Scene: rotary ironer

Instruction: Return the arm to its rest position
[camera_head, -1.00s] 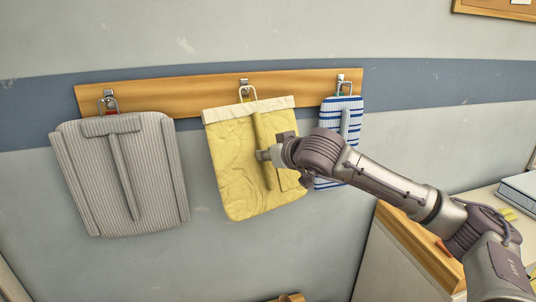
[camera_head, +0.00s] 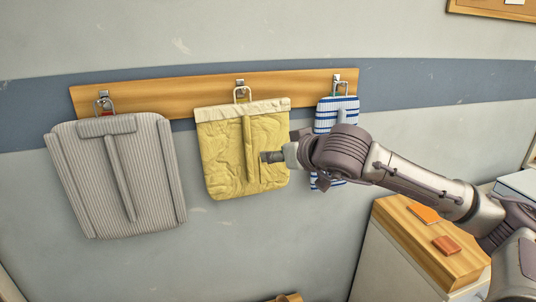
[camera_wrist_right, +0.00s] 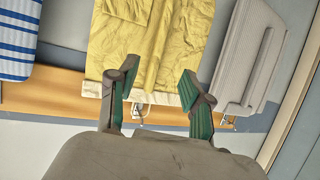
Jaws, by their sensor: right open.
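My right gripper (camera_head: 272,157) is in front of the right part of the yellow cloth piece (camera_head: 222,155), open. In the right wrist view the fingers of my right gripper (camera_wrist_right: 158,85) are spread apart, with nothing held between them; the yellow cloth (camera_wrist_right: 165,35) lies beyond them. The yellow piece hangs by a loop from the middle hook (camera_head: 240,83) on the wooden rail (camera_head: 180,88). In the head view I cannot tell whether the gripper touches the cloth. My right arm (camera_head: 415,180) reaches in from the lower right. My left gripper is not in view.
A grey striped piece (camera_head: 80,170) hangs at the left of the rail. A blue-and-white striped piece (camera_head: 322,112) hangs at the right, partly hidden by my arm. A wooden-topped cabinet (camera_head: 405,232) with orange items (camera_head: 446,245) stands lower right. The wall below the rail is bare.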

